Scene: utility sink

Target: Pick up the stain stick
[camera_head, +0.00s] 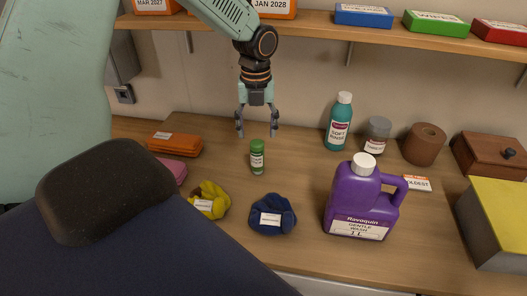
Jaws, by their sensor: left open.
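The stain stick appears to be the small green cylinder with a pale label (257,157), standing upright on the wooden counter; its label is too small to read. My left gripper (256,122) hangs above it, pointing down. Its two fingers are apart with nothing between them. The green cap shows just below the fingertips. I cannot tell the exact gap in depth between them. My right gripper is not in view.
A yellow cloth bundle (210,201) and a blue one (271,215) lie in front. A purple jug (362,204) and teal bottle (339,122) stand to the right. A shelf (330,26) with boxes runs above. Counter around the green cylinder is clear.

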